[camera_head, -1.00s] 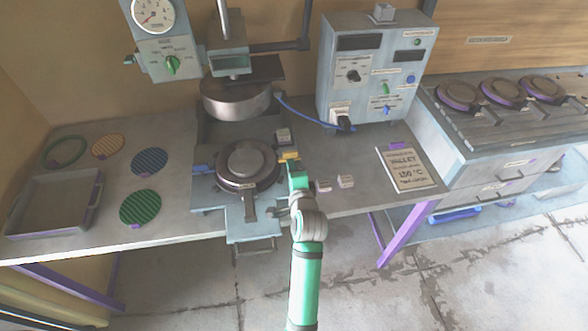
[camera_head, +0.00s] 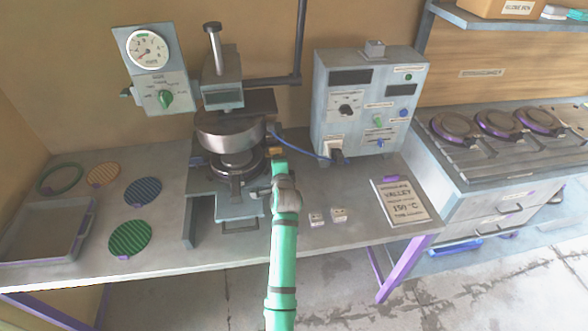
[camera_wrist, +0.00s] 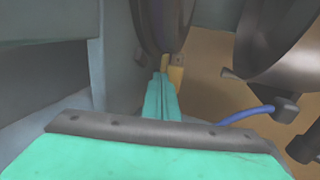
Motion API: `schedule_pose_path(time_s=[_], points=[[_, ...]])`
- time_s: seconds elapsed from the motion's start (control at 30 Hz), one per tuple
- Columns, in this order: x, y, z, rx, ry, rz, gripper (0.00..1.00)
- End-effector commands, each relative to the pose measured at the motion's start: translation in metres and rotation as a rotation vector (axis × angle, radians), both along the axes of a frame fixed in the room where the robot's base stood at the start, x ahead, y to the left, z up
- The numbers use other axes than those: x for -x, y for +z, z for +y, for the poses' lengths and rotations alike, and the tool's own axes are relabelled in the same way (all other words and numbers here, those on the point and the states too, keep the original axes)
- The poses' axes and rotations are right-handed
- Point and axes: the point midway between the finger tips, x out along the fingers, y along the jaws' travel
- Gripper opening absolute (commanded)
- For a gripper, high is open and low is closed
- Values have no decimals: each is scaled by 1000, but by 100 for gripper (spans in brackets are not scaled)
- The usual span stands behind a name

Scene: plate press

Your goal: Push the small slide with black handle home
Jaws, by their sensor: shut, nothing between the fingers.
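The press slide (camera_head: 240,207) is a pale blue-grey plate at the front of the press. The round dark plate (camera_head: 237,170) on it sits under the press's upper platen (camera_head: 231,133), with a dark handle (camera_head: 236,190) pointing forward. My gripper (camera_head: 277,158) is at the right side of the round plate, shut and empty. In the wrist view my gripper's fingers (camera_wrist: 161,95) are together and point at a dark round edge (camera_wrist: 150,28). A small yellow piece (camera_wrist: 176,73) is at the fingertips; whether they touch it is unclear. My arm hides part of the slide's right side.
A control box (camera_head: 366,105) with a blue cable (camera_head: 303,155) stands to the right. A grey tray (camera_head: 47,232) and several coloured discs lie on the left.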

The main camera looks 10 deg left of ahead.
Motion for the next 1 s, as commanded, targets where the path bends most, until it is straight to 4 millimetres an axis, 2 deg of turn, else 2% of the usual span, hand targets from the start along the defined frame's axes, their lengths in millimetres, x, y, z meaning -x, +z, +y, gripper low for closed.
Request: schedule_pose_path(time_s=[0.17, 0.7, 0.87, 1.0], points=[[-7, 1, 9, 0, 6, -1, 0], [-12, 2, 6, -1, -1, -4, 0], [-4, 2, 3, -1, -2, -5, 0], [13, 1, -3, 0, 1, -3, 0]])
